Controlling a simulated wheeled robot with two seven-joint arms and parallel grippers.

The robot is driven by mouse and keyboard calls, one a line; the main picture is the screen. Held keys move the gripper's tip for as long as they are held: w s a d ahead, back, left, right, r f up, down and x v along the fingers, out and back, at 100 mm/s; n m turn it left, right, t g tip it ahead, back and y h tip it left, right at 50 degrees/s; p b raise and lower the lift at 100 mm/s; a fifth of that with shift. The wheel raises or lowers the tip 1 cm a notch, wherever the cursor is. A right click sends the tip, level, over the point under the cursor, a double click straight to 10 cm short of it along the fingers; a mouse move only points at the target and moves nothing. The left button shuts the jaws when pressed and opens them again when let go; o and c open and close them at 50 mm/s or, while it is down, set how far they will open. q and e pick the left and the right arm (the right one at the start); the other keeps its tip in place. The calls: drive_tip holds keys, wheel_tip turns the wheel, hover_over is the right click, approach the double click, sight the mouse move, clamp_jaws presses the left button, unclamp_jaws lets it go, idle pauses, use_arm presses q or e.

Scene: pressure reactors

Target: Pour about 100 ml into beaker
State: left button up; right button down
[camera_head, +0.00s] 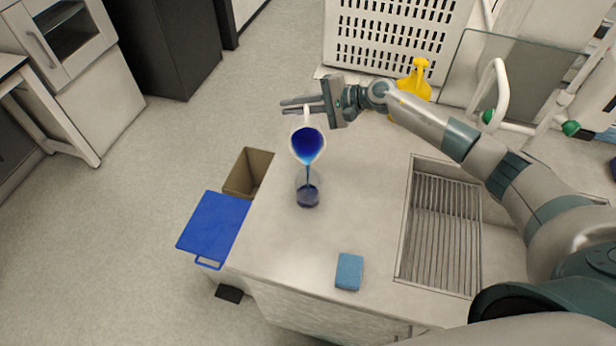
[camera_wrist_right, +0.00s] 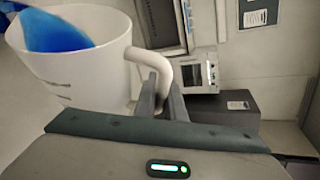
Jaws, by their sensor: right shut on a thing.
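My right gripper (camera_head: 307,107) is shut on the handle of a white jug (camera_head: 297,157), which is tilted with its spout toward the viewer. Blue liquid shows inside the jug. A thin blue stream falls from the spout into a clear beaker (camera_head: 308,196) below it on the counter. The beaker holds some dark blue liquid; I cannot read its level. In the right wrist view the gripper (camera_wrist_right: 161,100) holds the handle, and the jug (camera_wrist_right: 105,55) shows blue liquid near its rim. My left gripper is not in view.
A blue sponge (camera_head: 349,271) lies on the counter (camera_head: 285,250) in front. A sink with a ribbed drainer (camera_head: 440,235) is at right. A yellow bottle (camera_head: 415,80) and a white perforated rack (camera_head: 395,35) stand behind. A bin with a blue lid (camera_head: 213,225) is beside the counter's left edge.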

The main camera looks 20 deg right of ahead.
drive_tip(key=shift+r, duration=0.15)
wheel_tip(320, 180, down, 7)
drive_tip(key=w+m+g+b, duration=0.2)
drive_tip(key=m+b, duration=0.1)
drive_tip(key=b, duration=0.7)
drive_tip(key=shift+w+d+m+g+b, duration=0.25)
drive_tip(key=shift+d+m+g+b, duration=0.05)
drive_tip(key=shift+d+b, duration=0.1)
drive_tip(key=shift+r, duration=0.1)
